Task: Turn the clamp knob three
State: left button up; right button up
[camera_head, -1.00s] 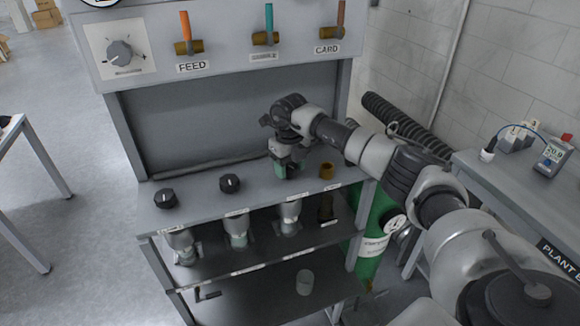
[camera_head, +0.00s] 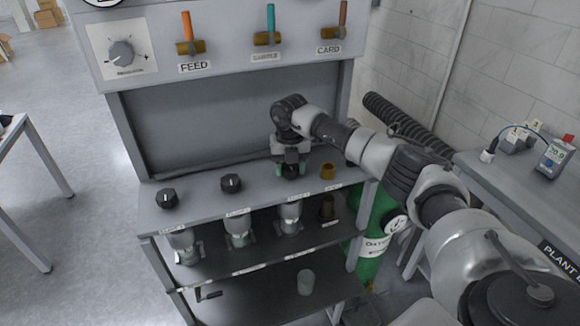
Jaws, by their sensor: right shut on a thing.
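Two black clamp knobs stand on the grey shelf top, one at the left (camera_head: 167,198) and one in the middle (camera_head: 231,183). A third black knob (camera_head: 291,171) is at the right of that row, mostly covered by my right gripper (camera_head: 291,168). The gripper points down and is shut on this knob, with a finger on each side of it. Below the row, clear cups sit under the shelf, one (camera_head: 290,214) under the held knob. My left gripper is not in view.
A brass fitting (camera_head: 328,171) stands just right of the gripper. The upper panel carries a dial (camera_head: 122,53) and several levered valves. A green cylinder (camera_head: 370,240) stands right of the frame. A loose cup (camera_head: 306,282) is on the lower shelf. A side bench (camera_head: 520,190) is at right.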

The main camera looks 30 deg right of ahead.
aim_at(290, 167)
jog(key=shift+r, duration=0.1)
jog(key=o, duration=0.9)
notch_tip(290, 167, up, 11)
jog(key=b, duration=0.3)
jog(key=shift+f, duration=0.2)
